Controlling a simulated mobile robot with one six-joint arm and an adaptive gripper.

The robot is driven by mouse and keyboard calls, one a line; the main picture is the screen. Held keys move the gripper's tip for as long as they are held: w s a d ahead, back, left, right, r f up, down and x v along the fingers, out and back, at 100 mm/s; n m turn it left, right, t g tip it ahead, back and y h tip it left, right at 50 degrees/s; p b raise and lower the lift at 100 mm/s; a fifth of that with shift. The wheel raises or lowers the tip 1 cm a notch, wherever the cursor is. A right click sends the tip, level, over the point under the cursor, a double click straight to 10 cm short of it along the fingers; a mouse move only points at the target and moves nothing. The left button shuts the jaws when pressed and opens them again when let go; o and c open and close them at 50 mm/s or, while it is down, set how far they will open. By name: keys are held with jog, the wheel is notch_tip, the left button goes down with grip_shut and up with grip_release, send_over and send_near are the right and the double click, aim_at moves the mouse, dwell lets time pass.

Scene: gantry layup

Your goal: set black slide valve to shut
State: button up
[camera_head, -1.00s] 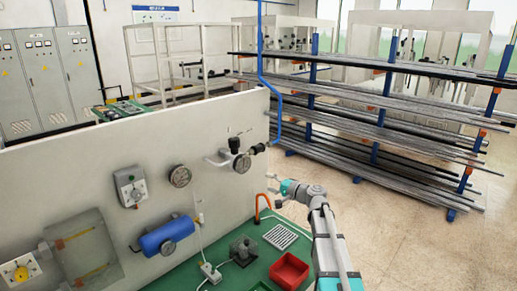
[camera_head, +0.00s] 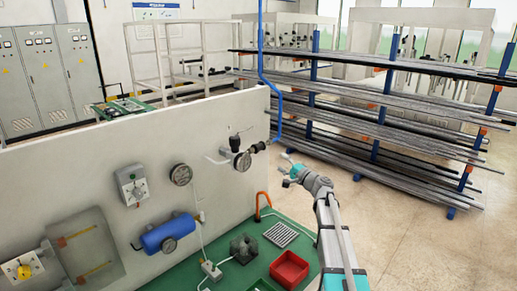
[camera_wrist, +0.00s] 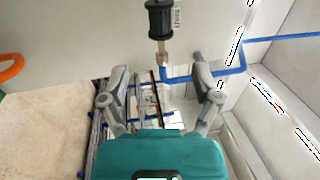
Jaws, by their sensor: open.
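A valve fitting with black grips and a gauge sits near the right end of the white panel. A black grip (camera_head: 258,147) points right from it in the head view. In the wrist view a black handle (camera_wrist: 160,18) on a metal stem shows at the top edge, beside a small label that seems to read "SHUT". The rest of the valve is cut off there, so its slide position is unclear. My gripper (camera_head: 285,170) is right of and below the valve, apart from it. In the wrist view my gripper (camera_wrist: 160,76) is open and empty, its fingers below the handle.
A blue pipe (camera_head: 278,115) runs down near the panel's right edge. An orange hook-shaped tube (camera_head: 262,205), a red bin (camera_head: 289,269) and a grate (camera_head: 281,235) are on the green base below. Pipe racks (camera_head: 375,120) stand behind, with open floor between.

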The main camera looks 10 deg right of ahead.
aim_at(261, 149)
jog(key=p+x, duration=0.2)
jog(key=x, duration=1.1)
jog(key=shift+w, duration=0.1)
